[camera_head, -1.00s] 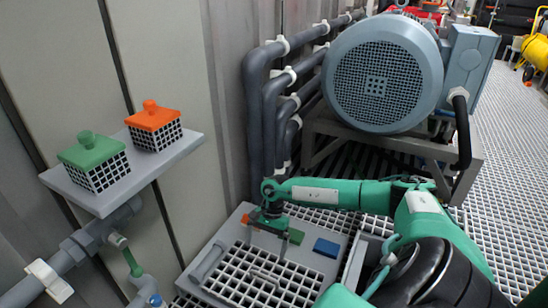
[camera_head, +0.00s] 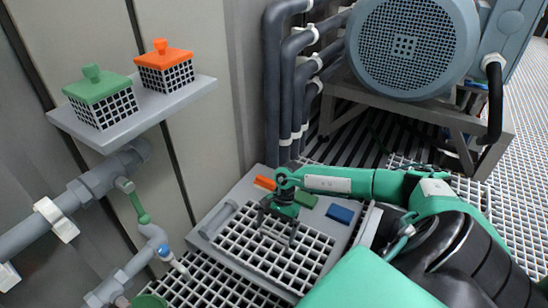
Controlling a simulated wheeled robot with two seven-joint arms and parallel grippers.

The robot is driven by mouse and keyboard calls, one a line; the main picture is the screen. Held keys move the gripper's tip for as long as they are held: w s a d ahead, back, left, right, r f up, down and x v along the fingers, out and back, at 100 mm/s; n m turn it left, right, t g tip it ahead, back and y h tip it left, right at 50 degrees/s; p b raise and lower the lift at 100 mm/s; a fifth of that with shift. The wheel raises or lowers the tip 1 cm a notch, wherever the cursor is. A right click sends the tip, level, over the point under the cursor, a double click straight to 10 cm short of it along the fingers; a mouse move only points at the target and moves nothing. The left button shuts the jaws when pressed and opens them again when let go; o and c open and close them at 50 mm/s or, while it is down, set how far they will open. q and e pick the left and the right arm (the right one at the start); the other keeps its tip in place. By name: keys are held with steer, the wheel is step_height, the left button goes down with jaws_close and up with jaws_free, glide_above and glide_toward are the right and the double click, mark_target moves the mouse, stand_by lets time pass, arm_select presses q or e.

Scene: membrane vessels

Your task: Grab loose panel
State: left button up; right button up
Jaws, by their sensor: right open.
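A grey panel (camera_head: 236,200) with a white grid insert (camera_head: 262,256) lies tilted on the floor grating below the wall pipes. A small bar (camera_head: 275,236) sits in the middle of the grid. My right gripper (camera_head: 278,227) is open and empty, pointing down over the upper part of the grid, with its fingers apart on either side of the bar's area. I cannot tell whether the fingertips touch the grid. My left gripper is not in view.
A shelf (camera_head: 185,91) holds a green-lidded basket (camera_head: 103,98) and an orange-lidded basket (camera_head: 165,68). A motor (camera_head: 412,48) stands behind.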

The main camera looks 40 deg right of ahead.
mark_target(274, 236)
steer(key=b+x, duration=0.2)
steer(key=x, duration=0.1)
steer(key=shift+d+f, duration=0.1)
steer(key=shift+f, duration=0.4)
steer(key=c, duration=1.3)
steer(key=shift+c, duration=0.2)
steer(key=shift+r, duration=0.25)
